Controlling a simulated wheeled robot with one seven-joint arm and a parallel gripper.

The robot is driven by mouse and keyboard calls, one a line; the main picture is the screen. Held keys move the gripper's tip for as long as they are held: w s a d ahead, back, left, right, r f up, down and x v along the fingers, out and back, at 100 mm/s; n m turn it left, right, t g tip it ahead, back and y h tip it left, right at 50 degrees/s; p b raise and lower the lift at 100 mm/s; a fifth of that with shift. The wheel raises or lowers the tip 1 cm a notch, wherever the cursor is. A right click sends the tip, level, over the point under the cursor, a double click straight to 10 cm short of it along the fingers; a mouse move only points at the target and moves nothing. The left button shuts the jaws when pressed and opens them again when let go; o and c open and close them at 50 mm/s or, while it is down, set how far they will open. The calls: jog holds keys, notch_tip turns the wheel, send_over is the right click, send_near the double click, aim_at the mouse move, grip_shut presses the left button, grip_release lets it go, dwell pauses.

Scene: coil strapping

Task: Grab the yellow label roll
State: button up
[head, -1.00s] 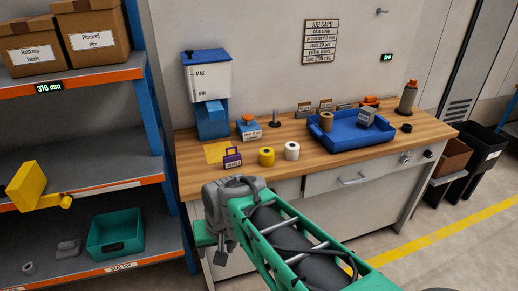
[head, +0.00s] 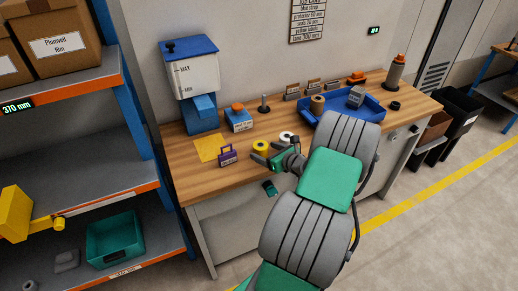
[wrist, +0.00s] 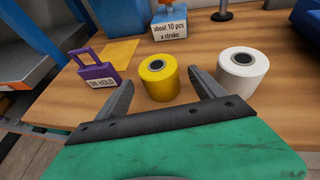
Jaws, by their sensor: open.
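The yellow label roll (head: 260,147) stands upright on the wooden workbench (head: 190,165), near its front edge. In the wrist view the yellow label roll (wrist: 158,78) stands just beyond and between my two fingers. My gripper (head: 268,158) is open and empty, just in front of the roll; in the wrist view its fingers (wrist: 166,90) point at the roll from either side. A white roll (wrist: 242,72) stands to the right of the right finger; in the head view the white roll (head: 286,137) is partly hidden by my gripper.
A purple "ON HOLD" tag (wrist: 95,75) stands left of the left finger. A yellow sheet (head: 209,148) lies behind it. A blue-white box (head: 238,119) and a dispenser (head: 194,80) stand farther back. A blue tray (head: 372,108) holds items at right.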

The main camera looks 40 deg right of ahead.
aim_at(266, 151)
jog(key=x, duration=0.3)
jog(key=shift+w+d, duration=0.15)
jog(key=shift+d, duration=0.05)
jog(key=c, duration=1.6)
jog(key=shift+o, duration=0.2)
